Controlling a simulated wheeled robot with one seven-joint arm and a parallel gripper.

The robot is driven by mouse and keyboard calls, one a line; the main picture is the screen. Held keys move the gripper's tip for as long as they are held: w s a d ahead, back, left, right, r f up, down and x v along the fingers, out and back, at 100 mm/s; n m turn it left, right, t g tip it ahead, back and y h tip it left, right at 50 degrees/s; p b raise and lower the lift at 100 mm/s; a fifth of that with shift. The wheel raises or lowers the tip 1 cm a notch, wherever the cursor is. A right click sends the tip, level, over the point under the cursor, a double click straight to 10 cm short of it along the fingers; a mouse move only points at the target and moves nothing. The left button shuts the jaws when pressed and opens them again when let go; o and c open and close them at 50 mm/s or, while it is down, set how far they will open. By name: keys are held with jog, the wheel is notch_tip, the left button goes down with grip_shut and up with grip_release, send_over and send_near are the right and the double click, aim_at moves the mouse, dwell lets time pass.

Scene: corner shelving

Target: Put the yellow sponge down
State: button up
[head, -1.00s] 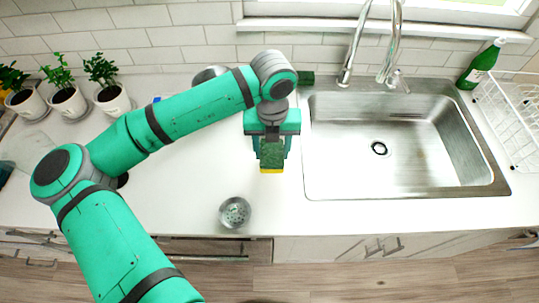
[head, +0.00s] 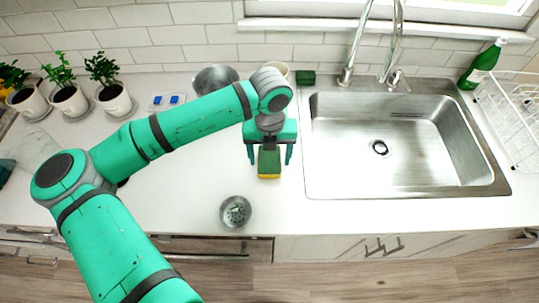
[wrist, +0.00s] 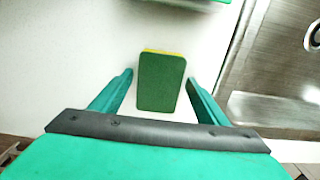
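The yellow sponge (head: 269,163) has a green top face and a yellow edge. It lies on the white counter just left of the sink. In the wrist view the sponge (wrist: 161,82) sits between the two fingers, with white counter visible on both sides of it. My gripper (head: 270,160) is open around the sponge and does not touch it; it also shows in the wrist view (wrist: 158,85).
The steel sink (head: 400,190) is close on the right. A metal strainer cup (head: 235,211) stands near the counter's front edge. A green block (head: 305,77), a metal bowl (head: 213,77) and potted plants (head: 112,97) are at the back. The counter's left middle is clear.

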aim_at(270, 157)
notch_tip(270, 157, up, 12)
jog(key=shift+r, duration=0.2)
dwell(0.5)
dwell(0.5)
